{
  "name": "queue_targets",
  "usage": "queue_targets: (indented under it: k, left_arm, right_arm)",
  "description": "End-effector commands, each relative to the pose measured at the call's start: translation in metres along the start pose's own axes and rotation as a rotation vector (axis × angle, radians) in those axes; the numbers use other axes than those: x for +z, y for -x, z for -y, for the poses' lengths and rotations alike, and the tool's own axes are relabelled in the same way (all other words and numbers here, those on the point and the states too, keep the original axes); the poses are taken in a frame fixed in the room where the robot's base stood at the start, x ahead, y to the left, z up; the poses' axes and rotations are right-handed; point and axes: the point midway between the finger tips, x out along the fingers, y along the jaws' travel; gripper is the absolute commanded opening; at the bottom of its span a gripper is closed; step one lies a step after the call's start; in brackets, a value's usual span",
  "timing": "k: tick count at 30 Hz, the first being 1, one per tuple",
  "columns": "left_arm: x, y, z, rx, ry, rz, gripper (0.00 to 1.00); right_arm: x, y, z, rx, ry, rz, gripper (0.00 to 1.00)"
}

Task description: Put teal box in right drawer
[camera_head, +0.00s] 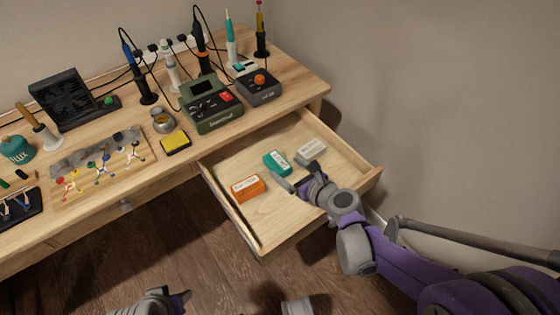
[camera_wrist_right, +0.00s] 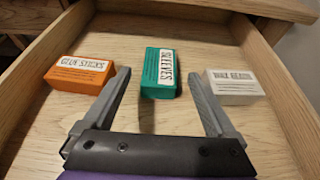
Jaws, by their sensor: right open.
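The teal box (camera_head: 277,163) lies inside the open right drawer (camera_head: 285,215), between an orange box and a grey-white box. In the right wrist view the teal box (camera_wrist_right: 160,73) is labelled "SLEEVES" and sits just ahead of and between my open fingers. My right gripper (camera_head: 295,181) is inside the drawer, open and empty, with its fingertips close to the teal box; it also shows in the right wrist view (camera_wrist_right: 160,80). My left gripper (camera_head: 170,298) shows partly at the bottom edge of the head view, away from the desk; its jaw state is unclear.
The orange box (camera_head: 248,187) lies left of the teal box and the grey-white box (camera_head: 310,151) lies right of it. The drawer's front part is bare. Soldering stations (camera_head: 212,104) and tools crowd the desktop (camera_head: 290,100) above. A wall stands close on the right.

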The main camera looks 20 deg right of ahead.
Motion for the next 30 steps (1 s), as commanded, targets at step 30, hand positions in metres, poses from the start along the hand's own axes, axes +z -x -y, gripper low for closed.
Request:
queue_targets:
  k: [30]
  left_arm:
    - [-0.004,0.017,0.0,0.0,0.0,-0.005,0.5]
  right_arm:
    - [0.0,0.059,0.0,0.0,0.0,0.0,0.92]
